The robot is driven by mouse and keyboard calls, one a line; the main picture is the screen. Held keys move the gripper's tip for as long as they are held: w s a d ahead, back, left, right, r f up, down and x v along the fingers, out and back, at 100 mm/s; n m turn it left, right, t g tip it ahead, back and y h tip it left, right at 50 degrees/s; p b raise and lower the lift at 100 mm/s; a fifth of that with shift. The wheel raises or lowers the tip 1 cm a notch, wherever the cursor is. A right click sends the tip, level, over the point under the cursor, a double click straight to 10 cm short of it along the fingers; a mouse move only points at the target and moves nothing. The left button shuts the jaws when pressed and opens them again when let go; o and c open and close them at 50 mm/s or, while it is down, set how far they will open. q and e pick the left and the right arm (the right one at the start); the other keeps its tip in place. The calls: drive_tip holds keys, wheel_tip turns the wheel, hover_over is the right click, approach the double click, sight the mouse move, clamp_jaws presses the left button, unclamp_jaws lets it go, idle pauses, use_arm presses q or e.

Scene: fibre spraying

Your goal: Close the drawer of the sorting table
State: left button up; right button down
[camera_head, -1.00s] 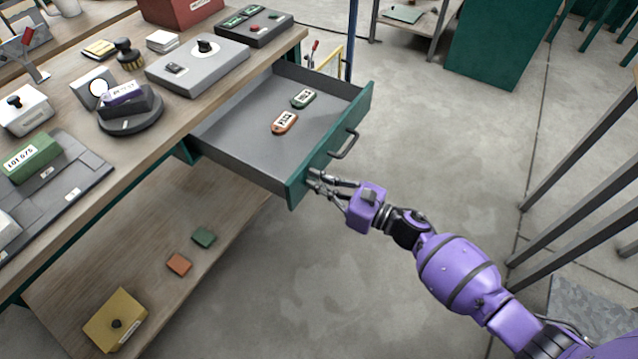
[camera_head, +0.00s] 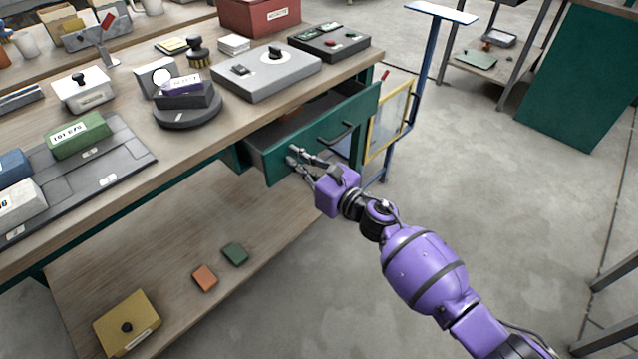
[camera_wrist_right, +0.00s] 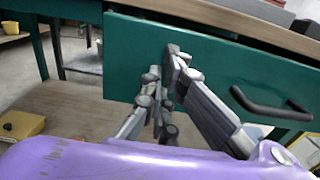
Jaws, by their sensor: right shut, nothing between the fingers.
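The drawer (camera_head: 312,137) of the sorting table has a green front with a dark bar handle (camera_head: 336,134). It is partly open, its front standing a short way out from under the tabletop. My right gripper (camera_head: 296,158) is shut and empty, its fingertips at the left part of the drawer front, left of the handle. In the right wrist view the fingers (camera_wrist_right: 172,62) are against or very near the green front (camera_wrist_right: 220,70), and the handle (camera_wrist_right: 270,105) is to their right. Most of the drawer's inside is hidden. My left gripper is not in view.
The sorting table's wooden top (camera_head: 215,125) carries a grey box (camera_head: 265,72), a red box (camera_head: 258,17) and a round dark stand (camera_head: 187,112). The lower shelf (camera_head: 170,250) holds a yellow box (camera_head: 127,322). A blue-framed cart (camera_head: 413,75) stands right of the drawer. Floor in front is clear.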

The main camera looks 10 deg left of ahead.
drive_tip(key=b+x, duration=0.3)
drive_tip(key=x, duration=0.4)
drive_tip(key=shift+w+a+f+b, duration=0.15)
drive_tip(key=shift+a+b, duration=0.1)
drive_tip(key=shift+b, duration=0.1)
drive_tip(key=shift+w+a, duration=0.35)
drive_tip(key=shift+a, duration=0.1)
use_arm(q)
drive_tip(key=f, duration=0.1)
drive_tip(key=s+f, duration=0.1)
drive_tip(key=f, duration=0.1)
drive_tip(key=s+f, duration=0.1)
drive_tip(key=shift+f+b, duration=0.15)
drive_tip(key=shift+b, duration=0.15)
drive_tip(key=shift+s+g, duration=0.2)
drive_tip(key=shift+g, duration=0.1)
use_arm(e)
drive_tip(key=shift+r, duration=0.3)
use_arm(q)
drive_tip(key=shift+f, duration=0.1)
